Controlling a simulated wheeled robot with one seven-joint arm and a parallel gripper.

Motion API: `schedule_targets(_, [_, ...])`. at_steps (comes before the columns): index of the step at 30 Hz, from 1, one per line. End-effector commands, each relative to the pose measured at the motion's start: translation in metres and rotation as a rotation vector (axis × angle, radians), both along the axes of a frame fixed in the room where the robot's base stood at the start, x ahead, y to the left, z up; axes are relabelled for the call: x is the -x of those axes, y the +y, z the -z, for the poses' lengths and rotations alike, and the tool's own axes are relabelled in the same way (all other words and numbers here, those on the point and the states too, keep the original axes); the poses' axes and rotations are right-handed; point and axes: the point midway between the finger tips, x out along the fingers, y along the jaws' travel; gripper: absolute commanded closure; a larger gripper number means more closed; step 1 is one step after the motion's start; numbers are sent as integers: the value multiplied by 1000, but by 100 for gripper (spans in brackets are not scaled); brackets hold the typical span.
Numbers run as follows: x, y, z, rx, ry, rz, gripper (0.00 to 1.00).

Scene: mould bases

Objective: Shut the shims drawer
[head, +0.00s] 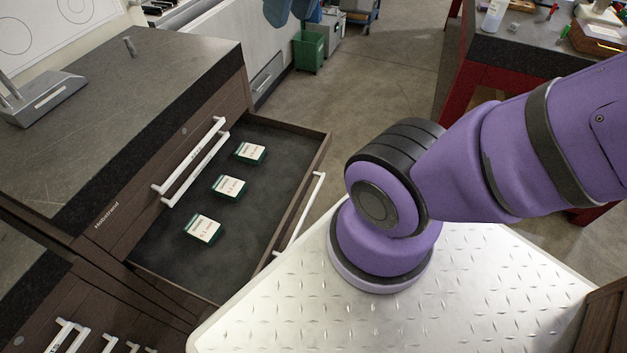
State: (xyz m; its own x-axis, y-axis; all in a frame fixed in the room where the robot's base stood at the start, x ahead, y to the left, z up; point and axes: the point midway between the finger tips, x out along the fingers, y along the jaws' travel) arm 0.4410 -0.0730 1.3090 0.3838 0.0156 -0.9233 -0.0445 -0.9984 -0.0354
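The open drawer (262,214) is pulled well out of the dark wood cabinet, toward the right. Three small green-and-white boxes stand spread out inside it: one near the far end (250,153), one in the middle (229,187) and one nearer me (202,228). Print on them is too small to read surely, so I cannot tell from it that this is the shims drawer. A white bar handle (299,215) runs along the drawer's front. My gripper is not in the picture; only my purple arm shows on the right.
A closed drawer with a white handle (195,160) sits above the open one. More white handles (68,338) show at lower left. The grey worktop (120,80) carries a metal stand (40,97). A red bench (477,80) stands at upper right. Bare floor (385,75) lies beyond.

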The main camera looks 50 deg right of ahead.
Motion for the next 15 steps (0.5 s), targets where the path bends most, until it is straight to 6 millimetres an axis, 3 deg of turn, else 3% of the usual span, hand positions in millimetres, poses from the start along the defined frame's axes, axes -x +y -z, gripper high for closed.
schedule_targets(1, [-8,-4,6,-20,41,29,80])
schedule_targets(4, [-22,-11,18,-71,127,88,100])
schedule_targets(15, [-70,-52,70,-311,401,316,100])
